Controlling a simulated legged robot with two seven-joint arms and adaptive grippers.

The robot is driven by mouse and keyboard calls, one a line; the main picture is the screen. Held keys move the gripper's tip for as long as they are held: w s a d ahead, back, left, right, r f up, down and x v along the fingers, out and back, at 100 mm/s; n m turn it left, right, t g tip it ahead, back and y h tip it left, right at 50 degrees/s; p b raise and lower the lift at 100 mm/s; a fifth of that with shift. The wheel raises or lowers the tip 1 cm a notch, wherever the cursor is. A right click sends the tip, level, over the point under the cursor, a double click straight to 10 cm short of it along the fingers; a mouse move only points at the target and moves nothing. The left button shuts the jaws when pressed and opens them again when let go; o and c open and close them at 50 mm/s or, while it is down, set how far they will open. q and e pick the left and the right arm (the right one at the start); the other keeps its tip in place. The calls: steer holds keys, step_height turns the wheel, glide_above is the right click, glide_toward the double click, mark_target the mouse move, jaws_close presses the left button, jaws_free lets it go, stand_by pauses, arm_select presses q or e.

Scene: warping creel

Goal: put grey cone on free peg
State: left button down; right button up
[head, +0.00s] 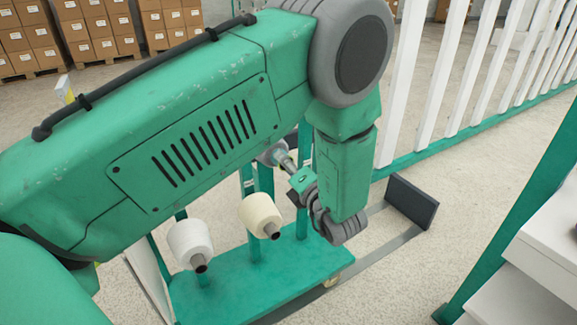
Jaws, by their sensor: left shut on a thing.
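My left arm comes in from the left and bends down over a green creel cart. Its gripper (297,183) is at the end, partly hidden by its own wrist, and is shut. A grey cone (268,155) shows as a small part with its tube end toward the gripper; the gripper seems to hold it by that end. My arm hides most of the cone. A white cone (189,241) and a cream cone (259,212) sit on the cart's lower part, dark tube ends toward me. I cannot make out a free peg. My right gripper is not in view.
The green cart base (255,285) stands on pale floor. A dark upright plate (411,201) stands right of the gripper. A white slatted fence (440,85) runs behind. White shelves (545,245) on a green post are at the right. Stacked cartons (95,25) are far back.

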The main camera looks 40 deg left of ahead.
mark_target(272, 151)
arm_select(q)
steer(key=shift+b+x, duration=0.75)
steer(key=shift+x, duration=1.8)
steer(key=shift+f, duration=0.1)
steer(key=shift+b+x, duration=0.4)
steer(key=shift+x, duration=0.5)
steer(key=shift+a, duration=0.15)
steer(key=c, duration=0.9)
jaws_free()
steer(key=shift+o, duration=1)
steer(key=shift+f, duration=0.1)
